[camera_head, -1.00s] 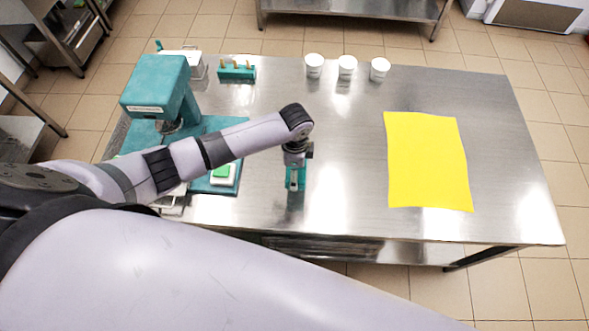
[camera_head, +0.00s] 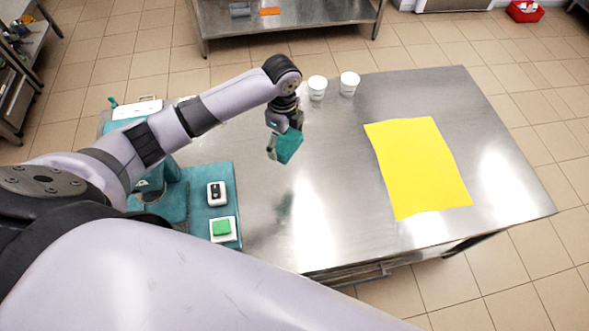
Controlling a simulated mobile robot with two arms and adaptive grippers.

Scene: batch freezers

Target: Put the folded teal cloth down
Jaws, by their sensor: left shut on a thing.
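The folded teal cloth (camera_head: 290,146) is a small teal square, tilted, held above the steel table. My left gripper (camera_head: 277,142) is shut on it at its left side. The cloth hangs over the middle-left of the table, clear of the surface as far as I can see, with a dull reflection below. My right gripper does not show.
A yellow sheet (camera_head: 418,168) lies on the right of the steel table (camera_head: 340,220). Two white cups (camera_head: 349,83) stand at the back. A teal machine base (camera_head: 205,178) with a green button (camera_head: 222,228) is at the left. The table's middle is clear.

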